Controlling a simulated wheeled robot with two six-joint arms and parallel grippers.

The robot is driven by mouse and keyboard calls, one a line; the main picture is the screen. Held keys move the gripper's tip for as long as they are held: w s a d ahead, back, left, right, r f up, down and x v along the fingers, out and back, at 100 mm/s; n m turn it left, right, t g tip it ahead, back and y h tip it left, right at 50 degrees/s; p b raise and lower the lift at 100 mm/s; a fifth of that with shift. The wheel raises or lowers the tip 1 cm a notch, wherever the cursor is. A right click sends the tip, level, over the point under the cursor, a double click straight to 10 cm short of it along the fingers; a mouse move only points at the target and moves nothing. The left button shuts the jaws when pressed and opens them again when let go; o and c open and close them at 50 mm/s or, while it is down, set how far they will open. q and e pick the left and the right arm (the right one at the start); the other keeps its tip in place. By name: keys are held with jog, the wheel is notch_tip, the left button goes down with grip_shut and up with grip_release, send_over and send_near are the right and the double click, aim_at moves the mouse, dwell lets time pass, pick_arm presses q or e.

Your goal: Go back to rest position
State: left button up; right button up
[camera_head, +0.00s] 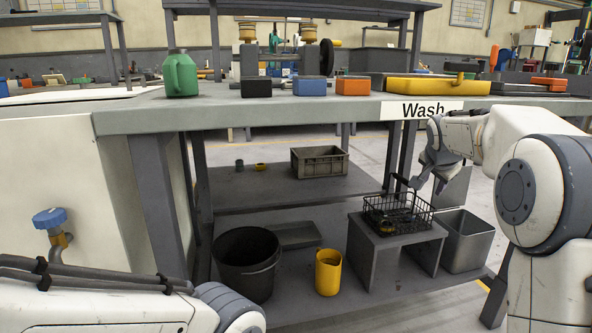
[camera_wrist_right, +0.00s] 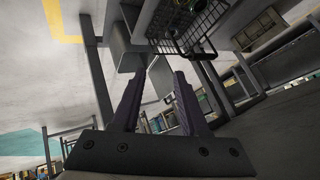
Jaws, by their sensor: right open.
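My right gripper (camera_head: 431,174) hangs in front of the bench, just above the black wire basket (camera_head: 399,217). In the right wrist view its two fingers (camera_wrist_right: 160,90) are spread apart with nothing between them. The basket stands on a small grey stand (camera_head: 390,247) on the lower shelf and holds some dark and brass-coloured items. It also shows at the top of the right wrist view (camera_wrist_right: 180,44), past the fingertips. Part of my left arm lies at the lower left of the head view, but its gripper is out of the picture.
The "Wash" bench top (camera_head: 300,113) runs above my right gripper, with a yellow tray (camera_head: 437,88) on it. Below are a black bucket (camera_head: 246,258), a yellow container (camera_head: 328,272), a grey bin (camera_head: 465,240) and a grey crate (camera_head: 319,162). A blue-handled valve (camera_head: 50,217) is at left.

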jog(key=s+a+n+g+y+p, duration=0.2)
jog(key=s+a+n+p, duration=0.25)
jog(key=s+a, duration=0.7)
jog(key=s+a+n+g+y+p, duration=0.2)
jog(key=s+a+n+p, duration=0.35)
jog(key=a, duration=0.85)
jog(key=s+a+n+g+p, duration=0.25)
jog(key=s+n, duration=0.25)
jog(key=s, duration=0.8)
jog(key=s+a+n+g+p, duration=0.1)
jog(key=s+n+p, duration=0.25)
jog(key=s, duration=0.95)
pick_arm(q)
notch_tip(320, 180, up, 54)
jog(key=p, duration=3.6)
jog(key=shift+p, duration=0.35)
pick_arm(e)
notch_tip(320, 180, up, 36)
jog(key=shift+s+r+n+y, duration=0.15)
jog(key=shift+n+y, duration=0.25)
jog(key=shift+n, duration=0.05)
jog(key=shift+g, duration=0.25)
pick_arm(q)
jog(key=shift+d, duration=0.1)
